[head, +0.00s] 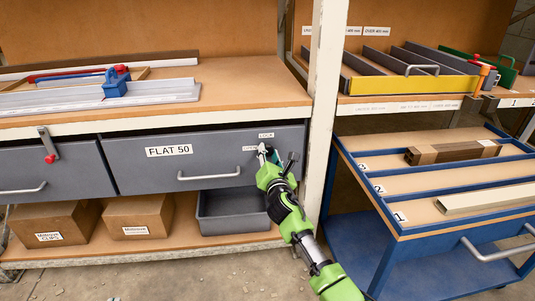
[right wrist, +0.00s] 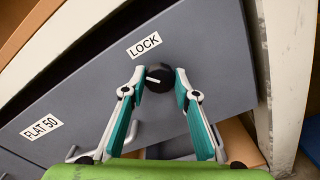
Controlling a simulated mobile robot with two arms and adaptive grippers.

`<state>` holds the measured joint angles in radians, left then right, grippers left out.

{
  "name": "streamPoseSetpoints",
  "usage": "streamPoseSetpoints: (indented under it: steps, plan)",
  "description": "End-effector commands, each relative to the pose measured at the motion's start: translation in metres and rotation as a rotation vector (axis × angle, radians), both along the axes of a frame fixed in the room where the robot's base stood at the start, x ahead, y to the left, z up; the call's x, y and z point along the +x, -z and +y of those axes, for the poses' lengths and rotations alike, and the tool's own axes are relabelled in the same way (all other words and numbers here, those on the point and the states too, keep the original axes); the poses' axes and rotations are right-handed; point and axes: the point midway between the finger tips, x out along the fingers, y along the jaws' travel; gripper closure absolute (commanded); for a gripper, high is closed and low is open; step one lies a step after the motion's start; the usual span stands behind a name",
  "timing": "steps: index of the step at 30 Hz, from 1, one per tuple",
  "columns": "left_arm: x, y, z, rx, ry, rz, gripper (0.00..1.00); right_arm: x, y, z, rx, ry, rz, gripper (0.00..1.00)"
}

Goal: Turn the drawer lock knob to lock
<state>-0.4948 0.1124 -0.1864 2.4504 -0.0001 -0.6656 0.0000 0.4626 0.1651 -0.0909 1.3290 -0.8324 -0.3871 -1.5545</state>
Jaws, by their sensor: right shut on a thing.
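The drawer lock knob (right wrist: 160,78) is round and black with a white pointer mark, on the grey drawer front (head: 222,143). In the right wrist view its mark points left, not at the LOCK label (right wrist: 145,44) above it. My right gripper (head: 267,157) is at the drawer's upper right corner and hides most of the knob in the head view. In the right wrist view, my right gripper's fingertips (right wrist: 159,81) are closed on the knob from both sides. A second small label (head: 250,148) left of the knob is partly hidden. My left gripper is out of view.
The FLAT 50 drawer is closed, with a handle (head: 209,174) left of my gripper. A white shelf post (head: 321,110) stands close right of it. A blue cart (head: 400,233) is further right. A grey bin (head: 230,211) sits below the drawer.

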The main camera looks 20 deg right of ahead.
Motion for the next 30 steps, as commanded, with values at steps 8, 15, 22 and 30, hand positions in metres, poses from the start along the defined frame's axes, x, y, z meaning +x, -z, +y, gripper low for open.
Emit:
streamPoseSetpoints:
  steps: [8, 15, 22, 30]
  plan:
    - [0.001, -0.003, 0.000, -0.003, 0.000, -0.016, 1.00, 0.000, 0.001, 0.000, 0.253, 0.000, -0.073, 1.00]
    - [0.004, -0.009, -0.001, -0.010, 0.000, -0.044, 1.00, 0.000, 0.002, -0.001, 0.453, 0.001, -0.130, 1.00]
    - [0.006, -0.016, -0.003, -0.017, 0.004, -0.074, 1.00, 0.000, 0.002, -0.001, 0.592, 0.001, -0.170, 1.00]
    - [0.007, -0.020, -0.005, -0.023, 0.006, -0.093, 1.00, 0.000, 0.002, -0.001, 0.680, 0.001, -0.195, 1.00]
